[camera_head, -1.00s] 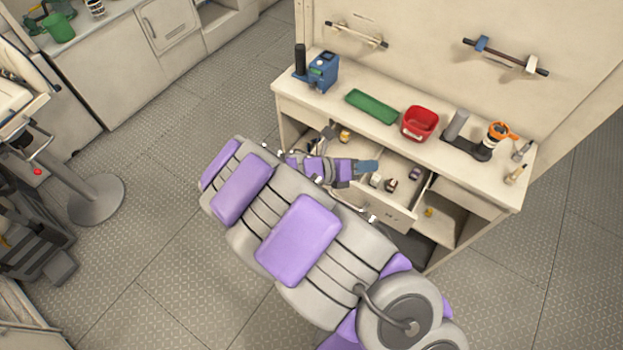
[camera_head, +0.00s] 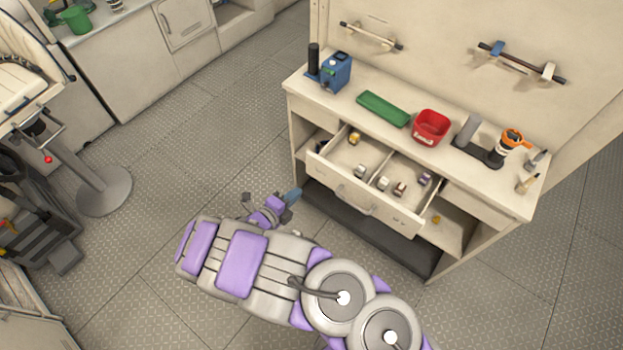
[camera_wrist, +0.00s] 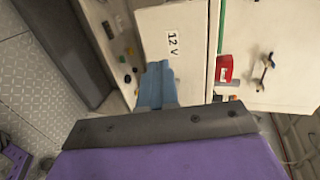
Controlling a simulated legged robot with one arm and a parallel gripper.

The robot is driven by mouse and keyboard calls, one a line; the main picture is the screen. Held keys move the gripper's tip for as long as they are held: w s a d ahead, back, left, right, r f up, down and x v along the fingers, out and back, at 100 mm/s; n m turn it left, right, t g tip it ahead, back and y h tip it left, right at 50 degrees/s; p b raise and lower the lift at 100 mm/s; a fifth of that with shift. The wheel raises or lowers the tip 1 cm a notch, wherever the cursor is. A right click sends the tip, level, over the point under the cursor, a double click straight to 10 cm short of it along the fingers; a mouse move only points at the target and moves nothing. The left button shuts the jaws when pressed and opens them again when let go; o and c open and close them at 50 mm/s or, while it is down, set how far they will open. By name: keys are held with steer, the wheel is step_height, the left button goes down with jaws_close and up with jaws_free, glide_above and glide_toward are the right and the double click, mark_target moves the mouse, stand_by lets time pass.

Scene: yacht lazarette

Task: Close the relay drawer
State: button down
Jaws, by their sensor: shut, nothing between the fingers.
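The relay drawer (camera_head: 366,206) is pulled out of the pale cabinet, its front standing clear of the cabinet face. Several small relay-like blocks and a yellow item lie inside its divided tray. My gripper (camera_head: 293,195) is in front of and to the left of the drawer front in the head view, apart from it, with blue fingers shut and empty. In the wrist view, my gripper (camera_wrist: 157,75) points toward a pale panel (camera_wrist: 175,45) marked "12 V", which looks like the drawer front. I cannot tell the gap to it there.
The cabinet top (camera_head: 395,128) holds a green tray (camera_head: 383,109), a red bin (camera_head: 431,127), a blue device (camera_head: 336,70) and an orange-topped tool (camera_head: 512,141). An open shelf with a dark base lies below the drawer.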

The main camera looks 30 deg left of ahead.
mark_target(319, 173)
steer(key=b+x, duration=0.1)
steer(key=x, duration=0.5)
steer(key=r+b+x, duration=0.1)
steer(key=x, duration=0.2)
steer(key=shift+w+d+b, duration=0.15)
steer(key=shift+b, duration=0.15)
steer(key=shift+w, duration=0.15)
